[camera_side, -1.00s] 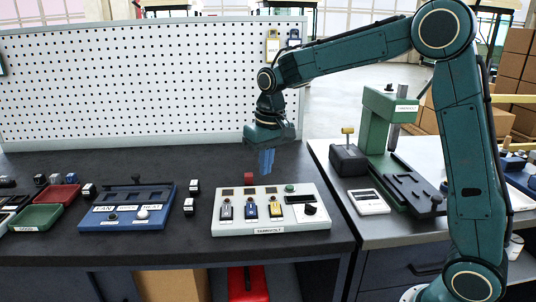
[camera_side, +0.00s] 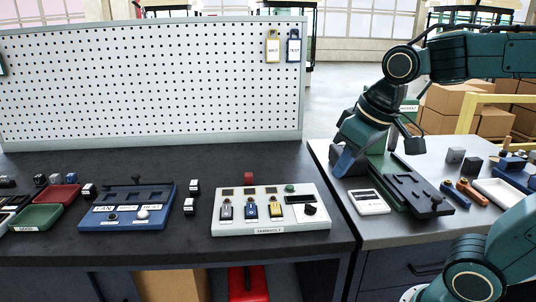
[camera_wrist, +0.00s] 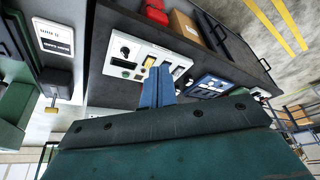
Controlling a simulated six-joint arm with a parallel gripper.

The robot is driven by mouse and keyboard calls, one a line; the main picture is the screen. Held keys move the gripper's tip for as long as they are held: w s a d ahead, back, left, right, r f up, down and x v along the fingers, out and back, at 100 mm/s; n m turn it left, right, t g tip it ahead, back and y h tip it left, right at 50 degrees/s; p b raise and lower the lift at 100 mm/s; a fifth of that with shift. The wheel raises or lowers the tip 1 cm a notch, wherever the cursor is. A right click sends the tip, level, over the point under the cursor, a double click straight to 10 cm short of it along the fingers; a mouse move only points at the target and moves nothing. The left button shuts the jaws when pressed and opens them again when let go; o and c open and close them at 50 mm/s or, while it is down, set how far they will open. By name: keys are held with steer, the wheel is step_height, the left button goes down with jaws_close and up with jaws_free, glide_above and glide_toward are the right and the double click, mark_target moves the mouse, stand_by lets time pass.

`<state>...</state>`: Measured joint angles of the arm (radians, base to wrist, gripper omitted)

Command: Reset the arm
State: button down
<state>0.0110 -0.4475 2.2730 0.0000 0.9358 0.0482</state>
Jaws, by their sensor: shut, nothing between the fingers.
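My gripper (camera_side: 346,160) is over the left part of the right-hand bench in the side view, in front of the green press. Its blue fingers are together and empty. In the wrist view the shut fingers (camera_wrist: 157,87) point toward the white test panel (camera_wrist: 133,57) on the dark bench. The same white panel (camera_side: 270,228) sits apart from the gripper in the side view, with several coloured modules in it. My forearm stretches to the right edge of the picture. The gripper partly hides the press and the black block beside it.
A blue control box (camera_side: 160,192), a green tray (camera_side: 36,217) and a red tray (camera_side: 57,194) are on the dark bench (camera_side: 200,255). A pegboard (camera_side: 150,80) stands behind.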

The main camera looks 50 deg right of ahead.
steer(key=s+f+t, duration=0.1)
steer(key=s+f, duration=0.1)
steer(key=s, duration=0.5)
steer(key=shift+s+a+n, duration=0.15)
steer(key=shift+n, duration=0.15)
steer(key=shift+f, duration=0.1)
stand_by(0.6)
